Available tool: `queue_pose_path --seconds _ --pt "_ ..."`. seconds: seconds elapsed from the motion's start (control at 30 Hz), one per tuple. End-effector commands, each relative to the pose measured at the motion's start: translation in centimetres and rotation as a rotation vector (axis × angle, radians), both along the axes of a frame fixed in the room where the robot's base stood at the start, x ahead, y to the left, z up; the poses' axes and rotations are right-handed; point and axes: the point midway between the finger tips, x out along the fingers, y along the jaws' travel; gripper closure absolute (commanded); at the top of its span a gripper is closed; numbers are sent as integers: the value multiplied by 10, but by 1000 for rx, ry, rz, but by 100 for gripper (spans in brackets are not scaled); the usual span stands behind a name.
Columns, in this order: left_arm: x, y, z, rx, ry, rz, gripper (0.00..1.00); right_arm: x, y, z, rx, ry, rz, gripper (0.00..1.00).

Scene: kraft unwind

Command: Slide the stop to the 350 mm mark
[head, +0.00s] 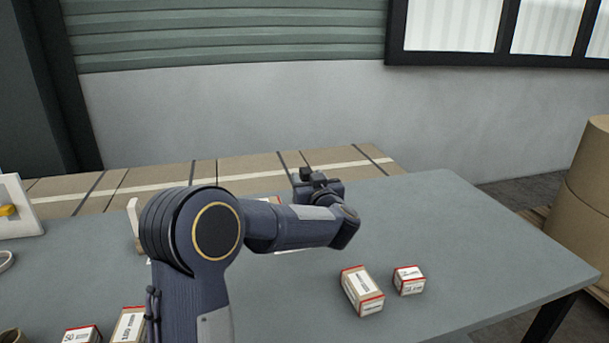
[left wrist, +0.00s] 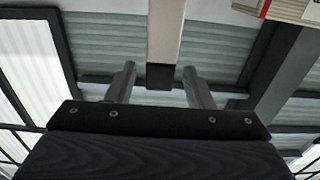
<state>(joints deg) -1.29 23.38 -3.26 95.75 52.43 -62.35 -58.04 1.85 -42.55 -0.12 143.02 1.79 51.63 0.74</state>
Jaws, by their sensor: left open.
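My left gripper (head: 317,186) is above the far middle part of the table in the head view, and my own arm partly screens it. In the left wrist view its two fingers (left wrist: 159,72) stand apart. A pale bar (left wrist: 165,32) with a dark end block (left wrist: 160,77) shows between the fingers in that view; I cannot tell its depth or whether it is touched. A thin pale strip (head: 288,251) shows just below my forearm. I cannot make out the stop or the 350 mm mark for certain. My right gripper does not show.
The grey table (head: 470,235) is clear at the right. Two red-and-white cartons, a larger one (head: 363,291) and a smaller one (head: 409,281), stand near its front. More cartons (head: 129,324) are at the front left. A white panel with a yellow part (head: 17,207) stands at the left edge.

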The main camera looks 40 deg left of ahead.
Motion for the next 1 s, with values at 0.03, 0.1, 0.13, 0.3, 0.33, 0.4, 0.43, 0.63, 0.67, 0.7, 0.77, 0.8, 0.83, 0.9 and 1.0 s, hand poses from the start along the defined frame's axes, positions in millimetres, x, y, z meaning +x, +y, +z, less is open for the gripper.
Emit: queue_pose_path --seconds 0.03,0.1,0.13,0.3,0.33,0.4,0.43,0.63,0.67,0.7,0.77,0.8,0.83,0.9,1.0 --pt "6 7 -1 0 1 2 53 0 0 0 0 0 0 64" --pt "12 16 -1 -1 1 1 53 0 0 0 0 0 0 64" --pt "15 19 -1 -1 0 2 53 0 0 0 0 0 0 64" --pt "26 30 0 -1 0 -1 53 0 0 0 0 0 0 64" --pt "27 31 0 -1 0 -2 53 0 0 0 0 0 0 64" --pt "28 33 -1 -1 0 -3 53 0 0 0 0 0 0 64" --pt "28 33 -1 -1 0 -3 53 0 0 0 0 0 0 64" --pt "28 33 0 -1 0 -4 54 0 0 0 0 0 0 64" --pt "28 33 0 -1 0 -4 58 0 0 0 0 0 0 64" --pt "28 33 0 -1 0 -3 63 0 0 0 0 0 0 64" --pt "28 33 0 -1 0 -3 71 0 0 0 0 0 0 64" --pt "28 33 0 -1 0 -3 76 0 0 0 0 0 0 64" --pt "28 33 0 -1 0 -3 80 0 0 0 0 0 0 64" --pt "28 33 0 -1 0 -3 89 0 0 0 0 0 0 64" --pt "28 32 0 -1 0 -3 100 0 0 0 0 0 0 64"
